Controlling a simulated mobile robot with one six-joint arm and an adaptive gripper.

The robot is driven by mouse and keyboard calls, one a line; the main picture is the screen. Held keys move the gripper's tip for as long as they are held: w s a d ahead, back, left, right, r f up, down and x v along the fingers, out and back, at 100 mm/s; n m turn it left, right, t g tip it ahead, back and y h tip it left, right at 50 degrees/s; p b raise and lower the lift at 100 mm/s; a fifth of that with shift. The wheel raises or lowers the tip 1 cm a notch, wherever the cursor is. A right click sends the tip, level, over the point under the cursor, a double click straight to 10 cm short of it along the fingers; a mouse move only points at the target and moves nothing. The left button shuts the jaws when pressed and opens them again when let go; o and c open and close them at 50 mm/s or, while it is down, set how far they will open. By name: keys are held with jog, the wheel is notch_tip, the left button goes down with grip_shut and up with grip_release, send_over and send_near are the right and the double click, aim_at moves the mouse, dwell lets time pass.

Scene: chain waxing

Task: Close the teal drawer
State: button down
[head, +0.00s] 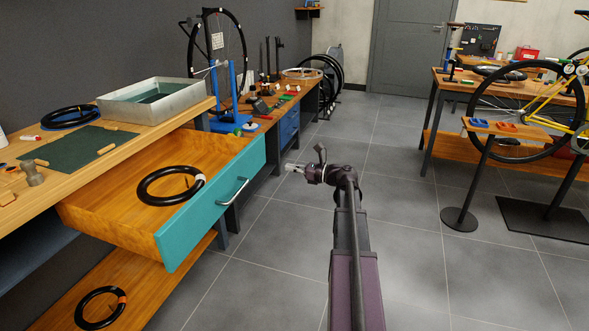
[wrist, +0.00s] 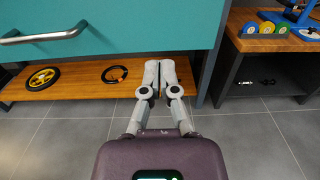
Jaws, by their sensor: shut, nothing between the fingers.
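The teal drawer (head: 212,201) is pulled well out from under the wooden workbench on the left. Its metal handle (head: 233,191) is on the teal front. In the wrist view the teal front (wrist: 150,27) fills the upper left, with the handle (wrist: 45,36) at far left. A black tyre ring (head: 171,186) lies inside the drawer. My gripper (head: 290,168) is shut and empty, to the right of the drawer front and apart from the handle. In the wrist view the shut fingertips (wrist: 160,66) show near the lower right part of the front.
The bench top (head: 135,133) holds a metal tray (head: 155,98) and a green mat (head: 65,150). A lower shelf (head: 124,282) under the drawer holds another ring. A yellow bike (head: 548,95) and a small stand (head: 478,170) are at right. The floor between is clear.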

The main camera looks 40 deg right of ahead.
aim_at(255, 161)
jog(key=x, duration=1.1)
jog(key=shift+w, duration=0.1)
jog(key=shift+w, duration=0.1)
